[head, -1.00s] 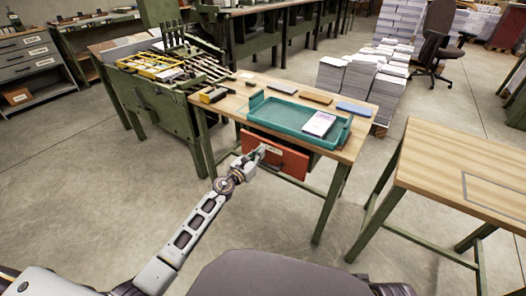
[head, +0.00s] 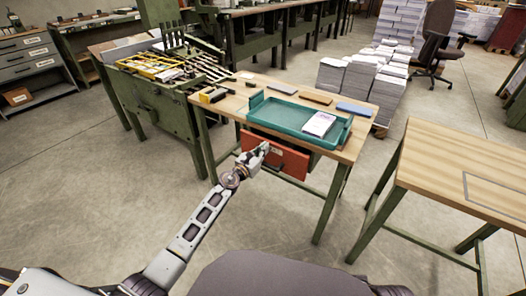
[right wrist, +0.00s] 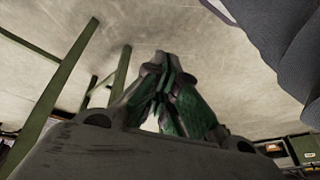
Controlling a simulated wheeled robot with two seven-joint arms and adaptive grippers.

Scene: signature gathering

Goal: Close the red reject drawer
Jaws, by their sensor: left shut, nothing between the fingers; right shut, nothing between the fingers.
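The red drawer (head: 287,162) hangs under the near wooden table top, its front facing me. How far it stands out from the table is hard to tell. My left gripper (head: 264,147) is shut and empty, at the left-middle part of the drawer front. It overlaps the front in the picture, and I cannot tell if it touches. It hides part of the drawer front. My right gripper (right wrist: 162,56) shows in the right wrist view, shut and empty above bare floor, away from the drawer.
A teal tray (head: 284,127) with a white paper pad (head: 319,123) stands on the table top (head: 361,139) above the drawer. A green machine (head: 165,115) is at left. A second wooden table (head: 440,160) is at right, with free floor between the tables.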

